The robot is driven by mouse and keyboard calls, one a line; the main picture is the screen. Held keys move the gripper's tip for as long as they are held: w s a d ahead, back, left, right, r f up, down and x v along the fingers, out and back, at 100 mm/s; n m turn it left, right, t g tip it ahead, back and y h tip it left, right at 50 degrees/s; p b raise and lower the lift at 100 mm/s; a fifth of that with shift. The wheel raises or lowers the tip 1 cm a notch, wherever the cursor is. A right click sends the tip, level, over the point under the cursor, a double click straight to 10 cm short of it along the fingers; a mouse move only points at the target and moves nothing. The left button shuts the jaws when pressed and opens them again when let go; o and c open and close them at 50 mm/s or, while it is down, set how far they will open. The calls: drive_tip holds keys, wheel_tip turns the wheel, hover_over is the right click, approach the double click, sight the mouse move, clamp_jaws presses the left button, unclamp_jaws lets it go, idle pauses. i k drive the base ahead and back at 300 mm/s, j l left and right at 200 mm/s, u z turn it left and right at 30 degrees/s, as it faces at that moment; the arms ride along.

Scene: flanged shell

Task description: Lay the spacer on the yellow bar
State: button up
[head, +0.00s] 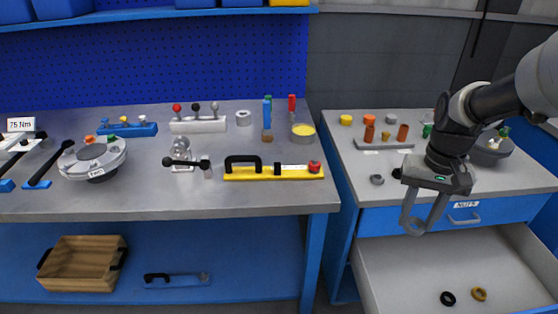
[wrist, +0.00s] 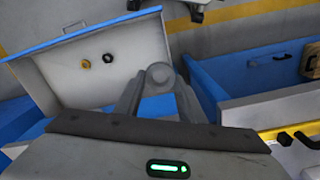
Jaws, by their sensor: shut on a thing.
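My gripper (head: 415,226) hangs over the open drawer at the right, pointing down. Its fingers close on a small grey round piece, seemingly the spacer, which shows between the fingertips in the wrist view (wrist: 159,73). The piece is the same grey as the fingers, so its exact shape is hard to tell. The yellow bar (head: 262,177) lies on the left bench near its front right edge, well left of my gripper. It carries a black handle, a black block, a white label and a red knob at its right end.
The drawer (head: 390,262) labelled NUTS stands open, with a black ring (head: 448,298) and a brass ring (head: 479,294) inside. A grey ring (head: 377,180) lies on the right bench. A gap separates the benches. A yellow-topped tin (head: 303,133) stands behind the bar.

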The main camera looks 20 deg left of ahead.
sight(296, 170)
drive_tip(key=j+u, duration=0.1)
drive_tip(key=j, duration=0.8)
drive_tip(key=i+j, duration=0.4)
drive_tip(key=j+u, duration=0.05)
drive_tip(key=j, duration=0.05)
